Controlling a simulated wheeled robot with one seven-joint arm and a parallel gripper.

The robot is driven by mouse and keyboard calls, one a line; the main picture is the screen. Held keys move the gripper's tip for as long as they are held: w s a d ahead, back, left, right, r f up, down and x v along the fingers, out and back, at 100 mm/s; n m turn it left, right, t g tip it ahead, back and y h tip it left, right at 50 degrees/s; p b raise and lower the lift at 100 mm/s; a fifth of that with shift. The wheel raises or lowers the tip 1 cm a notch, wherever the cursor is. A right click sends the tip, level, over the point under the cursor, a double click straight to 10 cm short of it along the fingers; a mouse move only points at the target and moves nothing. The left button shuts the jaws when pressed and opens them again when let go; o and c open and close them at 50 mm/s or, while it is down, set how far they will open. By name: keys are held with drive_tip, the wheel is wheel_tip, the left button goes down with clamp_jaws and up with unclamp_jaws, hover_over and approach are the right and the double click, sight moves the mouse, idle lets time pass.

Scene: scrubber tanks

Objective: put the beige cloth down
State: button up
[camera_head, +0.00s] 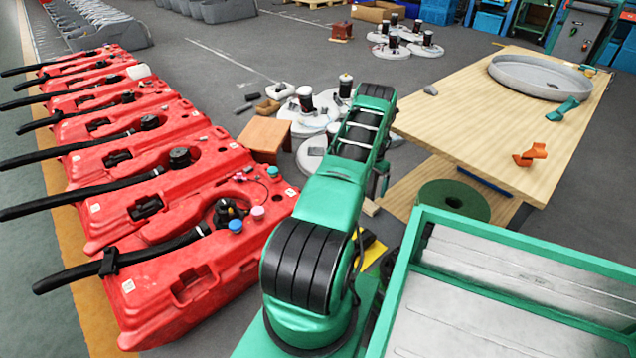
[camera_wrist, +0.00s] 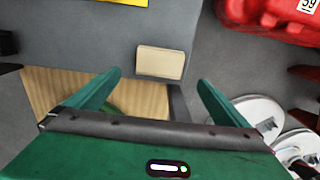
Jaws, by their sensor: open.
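The beige cloth (camera_wrist: 160,62) is a small, flat, pale rectangle in the wrist view. It appears to lie on the grey floor, beyond my fingertips and roughly centred between them. My gripper (camera_wrist: 159,78) is open, its two green fingers spread wide with nothing between them. The cloth looks apart from both fingers; the height of the gripper above it is hard to judge. In the head view my arm reaches forward and hides most of that spot, so I cannot clearly make out the cloth there.
Red tanks (camera_head: 170,200) with black hoses line the left. A wooden table (camera_head: 480,105) stands right, with a green roll (camera_head: 455,198) on its lower shelf. A green-framed cart (camera_head: 540,262) is near right. White round parts (camera_wrist: 255,115) lie on the floor close to my gripper.

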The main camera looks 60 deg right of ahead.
drive_tip(key=w+a+r+n, duration=0.2)
drive_tip(key=w+a+r, duration=0.4)
drive_tip(key=r, duration=0.4)
drive_tip(key=w+a+r+n, duration=0.2)
drive_tip(key=w+a+r, duration=0.1)
drive_tip(key=w+r, duration=0.55)
drive_tip(key=w+a+r+n, duration=0.2)
drive_tip(key=w+a+r, duration=0.35)
drive_tip(key=r, duration=0.45)
drive_tip(key=w+a+r+n+g, duration=0.15)
drive_tip(key=w+a+r, duration=0.25)
drive_tip(key=a+r, duration=0.5)
drive_tip(key=s+a+r+n, duration=0.1)
drive_tip(key=a+r+n, duration=0.1)
drive_tip(key=a+r, duration=0.65)
drive_tip(key=s+a+r+n, duration=0.2)
drive_tip(key=a+r, duration=0.1)
drive_tip(key=a, duration=1.1)
drive_tip(key=s+a+n, duration=0.2)
drive_tip(key=s+a, duration=0.4)
drive_tip(key=a, duration=0.3)
drive_tip(key=s+a+n+t, duration=0.1)
drive_tip(key=s+a+n, duration=0.1)
drive_tip(key=s+a, duration=0.4)
drive_tip(key=a, duration=0.2)
drive_tip(key=shift+s+a+f, duration=0.2)
drive_tip(key=shift+a, duration=0.2)
drive_tip(key=shift+w+n, duration=0.15)
drive_tip(key=shift+n, duration=0.1)
